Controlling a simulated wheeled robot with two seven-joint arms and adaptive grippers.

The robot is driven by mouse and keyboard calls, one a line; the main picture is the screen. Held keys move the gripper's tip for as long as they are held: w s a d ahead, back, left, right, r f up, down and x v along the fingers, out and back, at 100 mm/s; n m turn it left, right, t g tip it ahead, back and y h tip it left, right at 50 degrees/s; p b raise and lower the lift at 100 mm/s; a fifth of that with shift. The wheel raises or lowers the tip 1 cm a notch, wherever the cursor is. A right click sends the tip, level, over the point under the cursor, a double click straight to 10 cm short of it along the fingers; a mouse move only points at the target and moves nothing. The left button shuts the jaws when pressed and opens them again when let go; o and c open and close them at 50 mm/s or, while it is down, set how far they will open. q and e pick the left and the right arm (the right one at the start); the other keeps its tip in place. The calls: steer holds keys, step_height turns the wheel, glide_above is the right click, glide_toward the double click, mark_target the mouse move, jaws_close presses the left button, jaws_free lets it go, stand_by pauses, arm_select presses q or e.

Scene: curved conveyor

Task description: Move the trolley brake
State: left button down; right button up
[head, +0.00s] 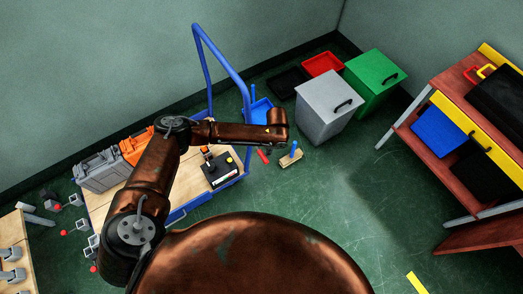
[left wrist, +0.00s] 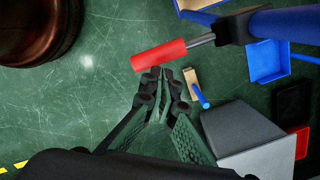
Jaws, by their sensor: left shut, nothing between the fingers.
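The trolley brake is a red lever (left wrist: 158,55) on a metal rod, at the top middle of the left wrist view. It shows small in the head view (head: 263,156), just below my left wrist. The trolley has a blue tube handle (head: 232,72) and a light wooden deck (head: 182,198). My left gripper (left wrist: 167,74) points at the lever with its fingers shut and empty. Its tips are close to the lever's underside in the picture; I cannot tell whether they touch. In the head view my wrist hides most of this gripper. My right gripper is not in view.
Grey (head: 325,100) and green (head: 374,80) bins stand behind to the right. A wooden brush with a blue handle (head: 291,158) lies near the brake. The deck carries grey and orange cases (head: 136,146) and a black-and-yellow box (head: 220,172). A red workbench (head: 455,85) stands right; open floor lies between.

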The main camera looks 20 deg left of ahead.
arm_select(q)
steer(key=shift+w+d+r, duration=0.1)
steer(key=shift+d+r, duration=0.05)
steer(key=shift+d, duration=0.3)
step_height(320, 180, up, 12)
steer(key=d, duration=0.1)
steer(key=shift+w, duration=0.2)
steer(key=shift+d, duration=0.1)
stand_by(0.5)
